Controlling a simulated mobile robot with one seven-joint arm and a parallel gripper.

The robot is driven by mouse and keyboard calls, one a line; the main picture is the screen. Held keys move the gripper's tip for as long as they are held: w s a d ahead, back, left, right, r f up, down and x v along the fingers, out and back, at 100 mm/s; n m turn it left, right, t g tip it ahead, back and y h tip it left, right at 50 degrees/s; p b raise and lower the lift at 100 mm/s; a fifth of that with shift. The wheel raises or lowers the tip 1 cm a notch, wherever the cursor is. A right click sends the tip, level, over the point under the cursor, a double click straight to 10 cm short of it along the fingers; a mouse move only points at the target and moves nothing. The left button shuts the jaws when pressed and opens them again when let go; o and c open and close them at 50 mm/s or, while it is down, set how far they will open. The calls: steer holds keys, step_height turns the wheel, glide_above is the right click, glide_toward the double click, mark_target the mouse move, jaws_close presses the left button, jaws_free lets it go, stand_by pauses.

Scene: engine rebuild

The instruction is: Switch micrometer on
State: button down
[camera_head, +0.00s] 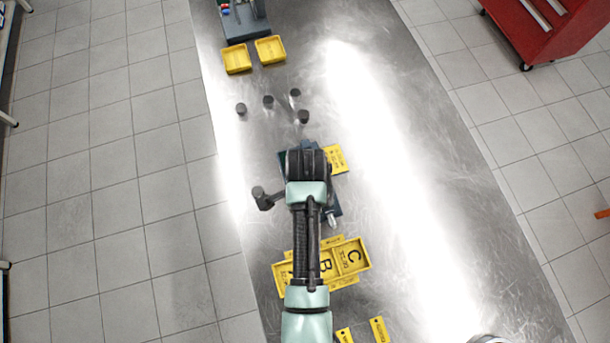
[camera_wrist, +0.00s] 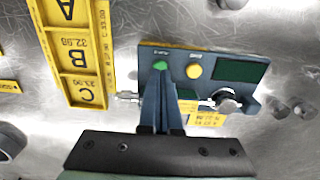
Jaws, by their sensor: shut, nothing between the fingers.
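The micrometer unit (camera_wrist: 214,60) is a blue-grey box in the wrist view, with a green button (camera_wrist: 160,65), a yellow button (camera_wrist: 194,71) and a dark green display (camera_wrist: 242,70) that shows no readable digits. A silver spindle and knob (camera_wrist: 228,101) lie along its near side. My gripper (camera_wrist: 161,75) is shut and empty, its fingertips at the green button; I cannot tell whether they press it. In the head view my arm hides most of the unit (camera_head: 333,208) and the gripper.
A yellow A-B-C tray (camera_wrist: 76,50) lies left of the unit in the wrist view. In the head view, several dark cylinders (camera_head: 268,101) and two yellow trays (camera_head: 236,59) stand farther up the metal table (camera_head: 400,190).

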steer(key=shift+f+b, duration=0.7)
steer(key=shift+f, duration=0.4)
steer(key=shift+s+f, duration=0.15)
steer(key=shift+f, duration=0.1)
steer(key=shift+r, duration=0.1)
step_height(320, 180, up, 6)
steer(key=p, duration=0.6)
